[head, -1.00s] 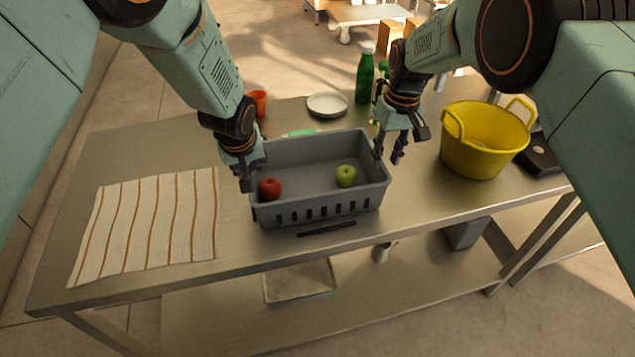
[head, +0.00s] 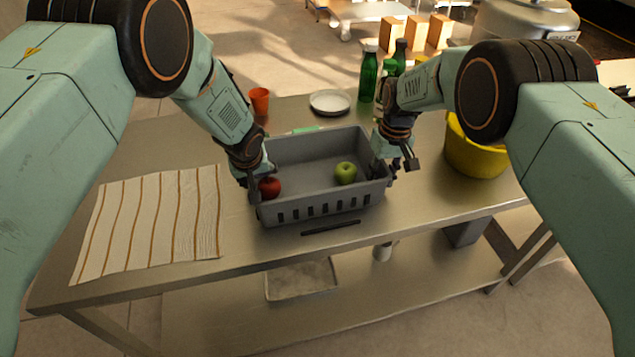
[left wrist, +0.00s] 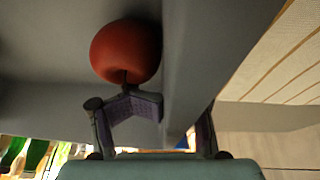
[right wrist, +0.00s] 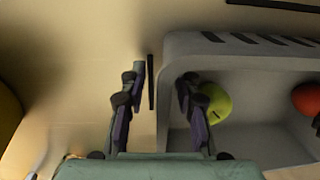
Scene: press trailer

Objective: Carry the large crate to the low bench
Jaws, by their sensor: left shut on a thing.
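The large grey crate (head: 320,208) sits upright on the metal table, with a red apple (head: 269,187) and a green apple (head: 345,173) inside. My left gripper (head: 257,190) is shut on the crate's left wall; in the left wrist view one finger is inside by the red apple (left wrist: 126,50) and the other is outside. My right gripper (head: 386,172) is at the right wall; in the right wrist view its open fingers (right wrist: 160,92) stand either side of that wall. A low pale bench-like platform (head: 372,12) stands on the floor behind; whether it is the low bench is unclear.
A striped cloth (head: 150,225) lies left of the crate. An orange cup (head: 259,100), a white plate (head: 330,102) and green bottles (head: 368,75) stand behind it. A yellow tub (head: 474,155) is at right. A dark strip (head: 331,228) lies before the crate.

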